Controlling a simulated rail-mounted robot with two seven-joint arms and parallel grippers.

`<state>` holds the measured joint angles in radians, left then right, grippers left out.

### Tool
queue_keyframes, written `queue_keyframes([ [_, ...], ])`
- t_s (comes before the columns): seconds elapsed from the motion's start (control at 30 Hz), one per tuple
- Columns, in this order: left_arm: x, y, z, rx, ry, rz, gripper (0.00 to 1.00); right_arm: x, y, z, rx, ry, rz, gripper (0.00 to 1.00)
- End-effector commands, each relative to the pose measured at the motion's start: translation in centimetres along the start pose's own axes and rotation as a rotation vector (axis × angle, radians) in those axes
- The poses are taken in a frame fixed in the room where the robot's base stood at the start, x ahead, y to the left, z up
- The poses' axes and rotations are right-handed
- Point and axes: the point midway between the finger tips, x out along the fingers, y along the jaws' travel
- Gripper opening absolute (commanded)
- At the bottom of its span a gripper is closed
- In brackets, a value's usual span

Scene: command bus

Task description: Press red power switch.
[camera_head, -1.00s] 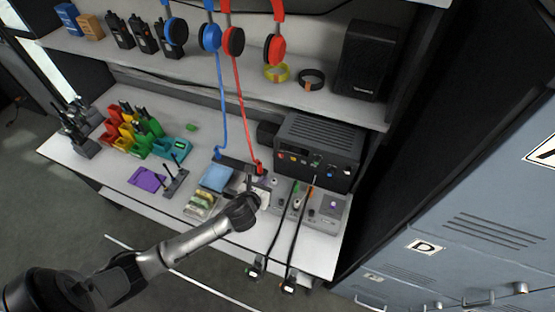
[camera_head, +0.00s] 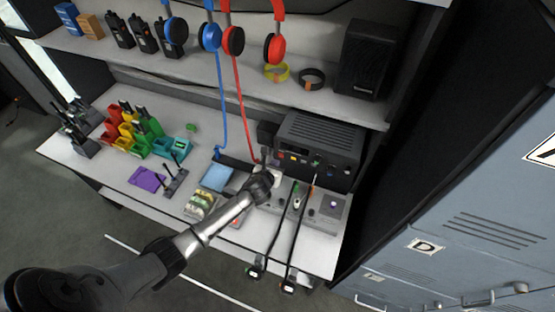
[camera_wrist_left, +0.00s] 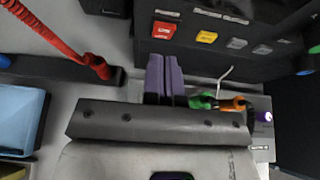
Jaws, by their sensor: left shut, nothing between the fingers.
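The red power switch (camera_wrist_left: 163,29) is on the front panel of a black box, at the top of the left wrist view. It also shows as a small red spot in the head view (camera_head: 281,155) at the panel's left end. My left gripper (camera_head: 266,157) is in front of the box's left end. Its two purple-grey fingers (camera_wrist_left: 164,60) are pressed together and empty. Their tips appear just below the red switch in the left wrist view; I cannot tell whether they touch the panel. My right gripper is not in view.
The black box (camera_head: 318,142) stands at the back of the desk. An orange-yellow button (camera_wrist_left: 207,37) sits beside the red switch. A red coiled cord (camera_wrist_left: 58,39) hangs left of the gripper. A blue pad (camera_head: 217,178) and a grey control panel (camera_head: 326,206) lie nearby.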

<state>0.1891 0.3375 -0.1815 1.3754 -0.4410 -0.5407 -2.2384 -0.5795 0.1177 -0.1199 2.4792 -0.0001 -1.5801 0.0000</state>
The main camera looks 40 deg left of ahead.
Motion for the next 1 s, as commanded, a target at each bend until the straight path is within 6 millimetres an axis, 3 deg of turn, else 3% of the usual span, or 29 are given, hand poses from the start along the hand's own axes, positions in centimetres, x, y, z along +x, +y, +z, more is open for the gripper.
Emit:
queue_keyframes([
  [0.3,2.0,0.0,1.4,-0.001,0.0,-0.001,0.0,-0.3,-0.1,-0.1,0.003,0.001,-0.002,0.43],
  [1.0,2.8,-0.1,2.0,-0.001,0.0,-0.001,0.0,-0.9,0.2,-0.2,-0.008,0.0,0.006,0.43],
])
